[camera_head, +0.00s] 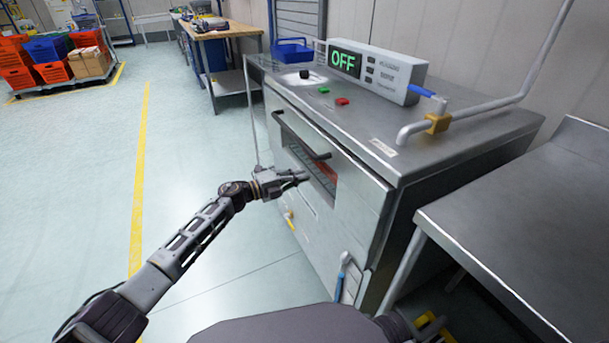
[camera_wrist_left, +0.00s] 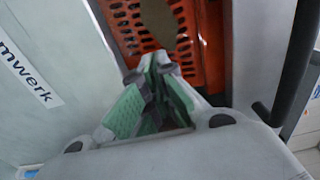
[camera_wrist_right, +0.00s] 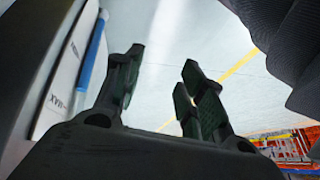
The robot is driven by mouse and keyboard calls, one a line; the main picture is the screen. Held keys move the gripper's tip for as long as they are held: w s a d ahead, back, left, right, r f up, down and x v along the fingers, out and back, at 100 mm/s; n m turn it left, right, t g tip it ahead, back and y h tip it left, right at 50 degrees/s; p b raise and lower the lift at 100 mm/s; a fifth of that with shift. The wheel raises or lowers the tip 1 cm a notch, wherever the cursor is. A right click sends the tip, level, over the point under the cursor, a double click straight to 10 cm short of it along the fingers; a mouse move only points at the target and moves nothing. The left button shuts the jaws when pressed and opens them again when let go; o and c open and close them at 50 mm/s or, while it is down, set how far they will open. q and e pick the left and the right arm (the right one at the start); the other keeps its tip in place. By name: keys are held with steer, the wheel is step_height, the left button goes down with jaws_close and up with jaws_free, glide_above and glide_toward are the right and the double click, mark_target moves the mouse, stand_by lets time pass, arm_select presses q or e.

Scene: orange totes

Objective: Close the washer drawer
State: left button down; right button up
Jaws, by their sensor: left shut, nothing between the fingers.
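The washer (camera_head: 375,135) is a steel machine with an OFF display on top. Its front drawer panel (camera_head: 355,205) has a dark bar handle (camera_head: 300,135) and a window opening. How far the panel stands out from the body is hard to tell. My left gripper (camera_head: 306,176) is shut and empty, its tips at the window, below the handle. In the left wrist view, an orange tote (camera_wrist_left: 201,45) shows behind the opening, just beyond the fingers (camera_wrist_left: 155,75). My right gripper (camera_wrist_right: 160,75) is open and empty in the right wrist view, beside the machine's front.
A steel table (camera_head: 530,220) stands close on the right. A blue-handled tool (camera_head: 342,270) hangs low on the washer front. Stacked totes (camera_head: 50,50) and a workbench (camera_head: 225,32) are far back. The floor at left is clear.

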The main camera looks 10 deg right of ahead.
arm_select(q)
steer(key=p+v, duration=0.2)
steer(key=v, duration=0.9)
steer(key=shift+a+p, duration=0.2)
steer(key=shift+p, duration=0.2)
arm_select(e)
step_height(320, 180, up, 6)
steer(key=s+d+g+h, duration=0.1)
steer(key=shift+s+d+r, duration=0.2)
arm_select(q)
steer(key=shift+f, duration=0.1)
